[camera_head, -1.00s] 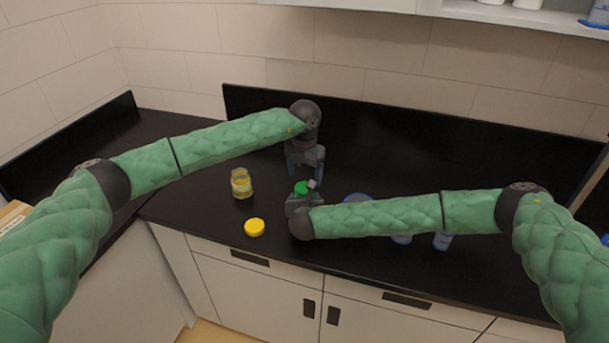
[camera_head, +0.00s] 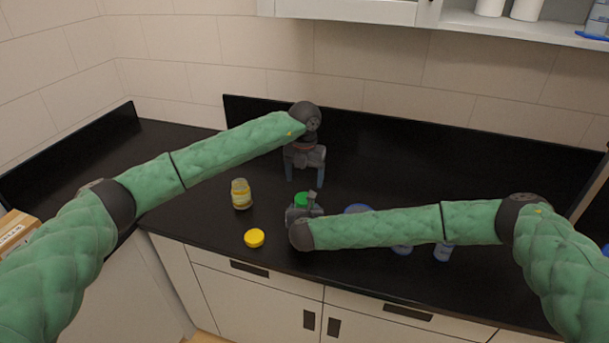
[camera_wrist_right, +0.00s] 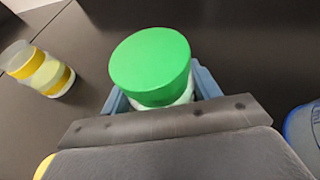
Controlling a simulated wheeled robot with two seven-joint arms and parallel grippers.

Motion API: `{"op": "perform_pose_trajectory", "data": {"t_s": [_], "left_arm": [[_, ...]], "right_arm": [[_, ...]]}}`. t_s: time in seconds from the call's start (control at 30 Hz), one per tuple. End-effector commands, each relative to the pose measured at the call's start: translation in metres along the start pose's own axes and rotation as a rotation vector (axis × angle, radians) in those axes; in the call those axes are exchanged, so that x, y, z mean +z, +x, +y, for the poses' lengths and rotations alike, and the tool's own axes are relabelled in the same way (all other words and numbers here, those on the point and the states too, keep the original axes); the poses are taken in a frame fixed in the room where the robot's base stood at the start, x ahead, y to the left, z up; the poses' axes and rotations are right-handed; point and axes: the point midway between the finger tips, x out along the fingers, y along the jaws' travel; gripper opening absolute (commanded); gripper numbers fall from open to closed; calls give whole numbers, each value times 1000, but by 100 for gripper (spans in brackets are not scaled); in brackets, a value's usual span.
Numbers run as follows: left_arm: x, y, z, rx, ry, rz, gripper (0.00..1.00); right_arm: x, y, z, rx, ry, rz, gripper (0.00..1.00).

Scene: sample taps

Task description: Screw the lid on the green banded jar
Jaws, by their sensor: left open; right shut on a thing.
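The green lid (camera_head: 302,198) sits on top of the green banded jar, whose pale body (camera_wrist_right: 180,98) shows only as a strip under the lid in the right wrist view. My right gripper (camera_head: 304,210) is shut on the jar, with blue fingers on both sides of it below the lid. The lid (camera_wrist_right: 150,62) shows its flat top; I cannot tell how far it is screwed down. My left gripper (camera_head: 304,178) is open and empty, pointing down just behind and above the lid, apart from it.
A yellow banded jar (camera_head: 241,195) without a lid stands to the left, with a yellow lid (camera_head: 254,238) near the counter's front edge. Blue items (camera_head: 357,209) are partly hidden behind my right forearm. The black counter (camera_head: 190,205) is clear farther left.

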Motion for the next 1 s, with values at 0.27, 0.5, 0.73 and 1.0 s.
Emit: {"op": "perform_pose_trajectory", "data": {"t_s": [0.27, 0.5, 0.73, 1.0], "left_arm": [[-1, 33, 0, 0, 0, 3, 77], [0, 64, 0, 0, 0, 2, 77], [0, 74, 0, 0, 0, 1, 77], [0, 74, 0, 0, 0, 1, 59]], "right_arm": [[0, 0, 0, 0, 0, 0, 0], [0, 0, 0, 0, 0, 0, 0], [0, 0, 0, 0, 0, 0, 0], [0, 0, 0, 0, 0, 0, 0]]}}
